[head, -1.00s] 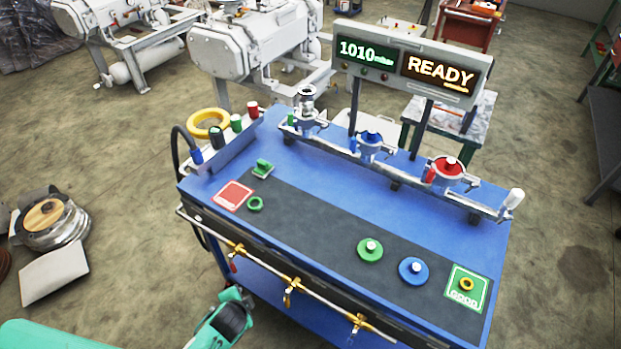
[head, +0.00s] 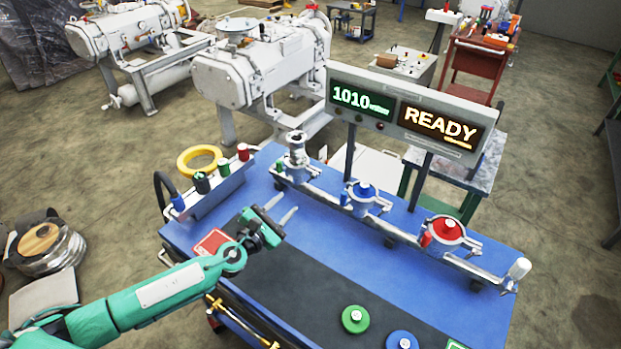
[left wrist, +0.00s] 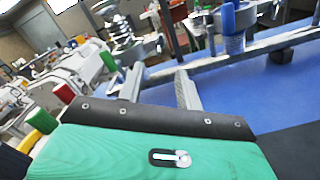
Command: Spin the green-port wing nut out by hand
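The green port (head: 297,160) is the silver fitting at the left end of the manifold on the blue bench (head: 215,222). A small green part (head: 278,168), which looks like its wing nut, shows at its left side. The silver fitting also shows in the left wrist view (left wrist: 125,38), beyond the fingers. My left gripper (head: 289,203) is open and empty above the bench, in front of the green port and apart from it. Its two fingers also show in the left wrist view (left wrist: 160,72). My right gripper is not in view.
The blue port (head: 363,196) and red port (head: 444,232) stand farther right along the manifold. A rack with coloured caps and a yellow ring (head: 199,159) is at the left. A green disc (head: 355,319) lies on the dark mat. The display (head: 403,110) reads 1010 and READY.

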